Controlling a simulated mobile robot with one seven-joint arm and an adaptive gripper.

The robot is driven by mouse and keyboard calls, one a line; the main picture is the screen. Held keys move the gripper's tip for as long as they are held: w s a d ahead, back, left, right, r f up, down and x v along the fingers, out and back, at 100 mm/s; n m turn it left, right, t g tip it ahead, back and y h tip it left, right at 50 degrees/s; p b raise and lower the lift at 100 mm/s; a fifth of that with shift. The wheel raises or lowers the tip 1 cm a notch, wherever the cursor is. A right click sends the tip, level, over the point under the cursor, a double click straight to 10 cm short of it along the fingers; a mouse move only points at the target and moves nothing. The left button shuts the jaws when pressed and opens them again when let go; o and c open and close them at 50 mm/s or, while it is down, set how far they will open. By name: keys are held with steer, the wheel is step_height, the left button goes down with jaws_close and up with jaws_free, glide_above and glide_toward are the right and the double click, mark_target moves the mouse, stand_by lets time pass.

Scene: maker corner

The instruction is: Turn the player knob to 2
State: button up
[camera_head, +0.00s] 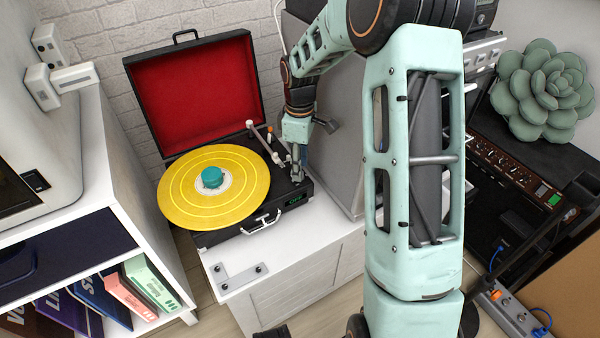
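The record player (222,232) is a black suitcase type with its red-lined lid (195,92) open. It stands on a white cabinet. A yellow record (232,197) with a teal centre piece (212,177) lies on it. A small green display (296,199) shows at its front right corner, too small to read. My gripper (298,176) points down at the right side of the player's top, by the tonearm (266,143). The knob is not distinguishable; the gripper may hide it. I cannot tell whether the fingers touch or hold anything.
The tonearm and an orange-tipped part (270,133) stand close left of my gripper. A grey panel (338,135) rises close on its right. A white shelf (135,212) with books is at left. A power strip (508,310) lies at lower right.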

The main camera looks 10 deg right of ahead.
steer(key=shift+f, duration=0.85)
steer(key=shift+c, duration=0.4)
jaws_close()
